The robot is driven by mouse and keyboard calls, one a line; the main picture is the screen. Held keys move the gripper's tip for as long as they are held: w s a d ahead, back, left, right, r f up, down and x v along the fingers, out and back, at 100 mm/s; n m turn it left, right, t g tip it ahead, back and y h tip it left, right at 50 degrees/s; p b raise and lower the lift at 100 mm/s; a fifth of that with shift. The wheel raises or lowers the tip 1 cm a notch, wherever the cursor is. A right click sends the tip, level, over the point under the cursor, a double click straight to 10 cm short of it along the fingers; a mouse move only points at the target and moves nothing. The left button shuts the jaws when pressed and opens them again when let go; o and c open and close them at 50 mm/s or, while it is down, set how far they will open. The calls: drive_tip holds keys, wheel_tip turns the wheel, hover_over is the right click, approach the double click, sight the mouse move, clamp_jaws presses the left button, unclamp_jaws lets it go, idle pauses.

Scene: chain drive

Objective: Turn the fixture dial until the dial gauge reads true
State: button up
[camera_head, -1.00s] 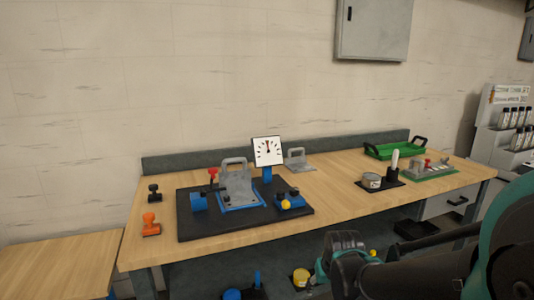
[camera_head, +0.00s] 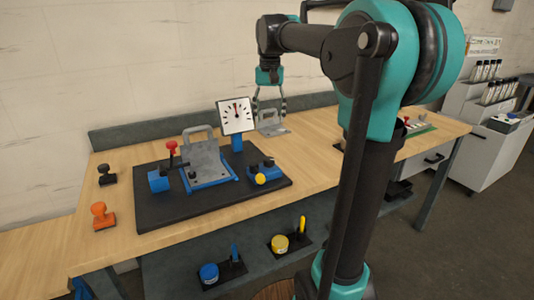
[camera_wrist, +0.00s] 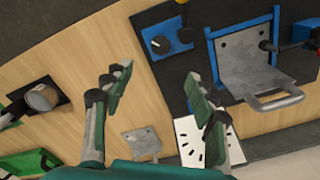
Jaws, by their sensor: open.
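The dial gauge (camera_head: 236,117) is a white square face on a blue post, with its needle pointing roughly straight up. It also shows at the bottom of the wrist view (camera_wrist: 200,142), partly behind a finger. The fixture dial (camera_wrist: 160,45) appears as a black knob with a white mark on a blue block; that block (camera_head: 264,168) sits at the mat's right side in the head view. A grey plate with a handle (camera_head: 204,160) stands on the blue fixture base. My gripper (camera_head: 270,107) is open and empty, above the bench behind and right of the gauge, apart from the dial.
A yellow ball-ended lever (camera_head: 260,179) sticks out beside the dial block. A red-knobbed lever (camera_head: 171,147) stands left of the plate. A loose grey handled plate (camera_head: 270,124) lies near my gripper. The black mat (camera_head: 200,207) carries the fixture.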

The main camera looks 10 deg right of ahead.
sight(269, 159)
drive_tip(key=f, duration=1.6)
drive_tip(key=shift+w+f, duration=0.25)
drive_tip(key=shift+f, duration=0.1)
drive_tip(key=c, duration=1.2)
drive_tip(key=shift+o, duration=0.2)
drive_tip(key=shift+n, duration=1.8)
drive_tip(key=o, duration=1.2)
drive_tip(key=shift+c, duration=0.2)
